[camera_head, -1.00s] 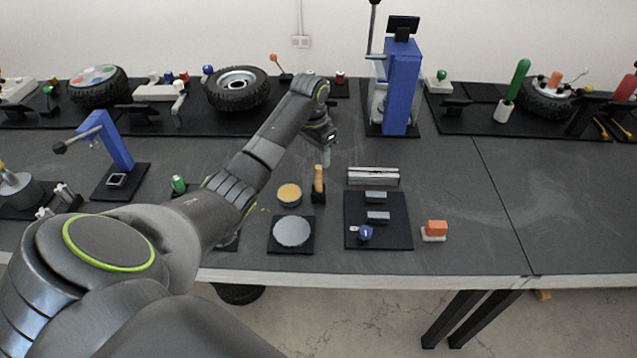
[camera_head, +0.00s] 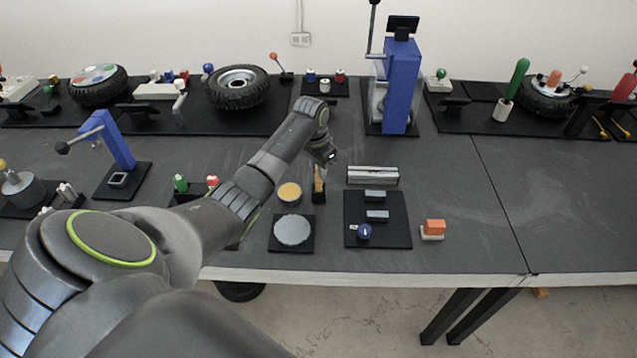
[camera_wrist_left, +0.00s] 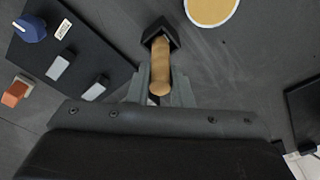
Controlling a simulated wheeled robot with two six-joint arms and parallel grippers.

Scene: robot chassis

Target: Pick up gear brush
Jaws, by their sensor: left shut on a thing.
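The gear brush shows as a tan wooden handle (camera_head: 318,180) standing in a small black holder (camera_head: 319,196) near the middle of the table. In the left wrist view its rounded handle end (camera_wrist_left: 160,80) points toward the camera, with the black holder (camera_wrist_left: 160,32) behind it. My left gripper (camera_head: 322,166) is at the upper part of the handle. Its fingers lie on either side of the handle in the wrist view, shut on it. The lower end of the brush is hidden in the holder. My right gripper is not in view.
A round tin with a yellow-tan top (camera_head: 289,192) stands just left of the holder. A grey disc (camera_head: 292,231) on a black mat lies in front. A black plate (camera_head: 395,236) with small blocks and a blue knob (camera_head: 364,232) is at the right. A metal block (camera_head: 372,176) lies beyond it.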

